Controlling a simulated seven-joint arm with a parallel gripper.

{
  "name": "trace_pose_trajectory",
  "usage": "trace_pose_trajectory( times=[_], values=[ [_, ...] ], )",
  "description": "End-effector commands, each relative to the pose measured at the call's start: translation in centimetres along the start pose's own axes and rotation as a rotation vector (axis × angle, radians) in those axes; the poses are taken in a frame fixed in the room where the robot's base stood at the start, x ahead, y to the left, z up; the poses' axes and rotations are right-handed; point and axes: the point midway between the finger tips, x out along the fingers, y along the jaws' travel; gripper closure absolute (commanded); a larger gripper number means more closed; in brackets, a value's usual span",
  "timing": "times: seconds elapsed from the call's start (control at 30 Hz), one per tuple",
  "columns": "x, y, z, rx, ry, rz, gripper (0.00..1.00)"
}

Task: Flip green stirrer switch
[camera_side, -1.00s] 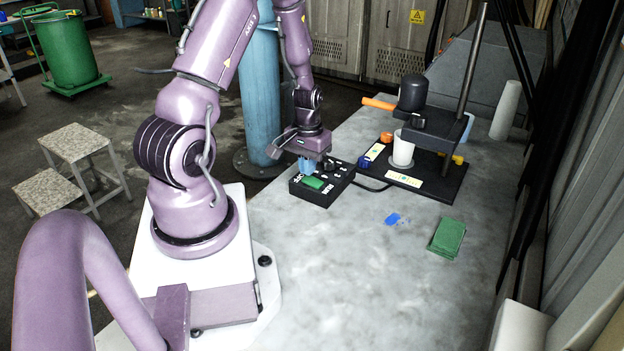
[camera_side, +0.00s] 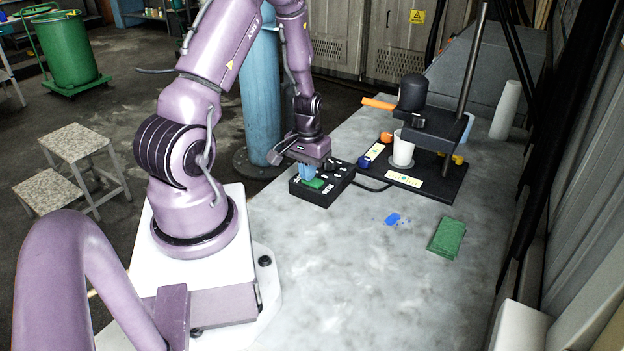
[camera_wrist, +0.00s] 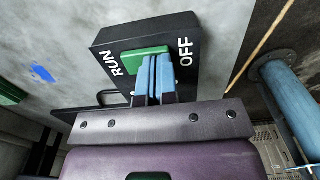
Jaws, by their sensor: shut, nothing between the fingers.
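The green stirrer switch (camera_side: 313,183) is a rocker on top of a black control box (camera_side: 322,196) on the bench. In the wrist view the green switch (camera_wrist: 140,56) lies between the white words RUN and OFF on the box (camera_wrist: 110,42). My gripper (camera_side: 307,176) points down over the box with its blue fingers shut and empty. In the wrist view my gripper's fingertips (camera_wrist: 156,62) are at the switch, over its part nearer OFF, and hide some of it. I cannot tell whether they touch it.
The disperser stand (camera_side: 445,185) with a dark motor head (camera_side: 413,92) and a white cup (camera_side: 403,150) is behind and right of the box. A black cable runs between them. A green cloth (camera_side: 446,238) and blue smear (camera_side: 396,219) lie right. The front bench is clear.

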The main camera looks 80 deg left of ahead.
Motion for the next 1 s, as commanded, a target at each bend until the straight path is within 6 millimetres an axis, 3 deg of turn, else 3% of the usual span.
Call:
trace_pose_trajectory(
  times=[0.27,1.0],
  values=[
    [-0.4,0.0,0.0,0.0,0.001,0.0,1.0],
    [-6.2,0.0,0.0,0.0,0.001,0.0,1.0]
  ],
)
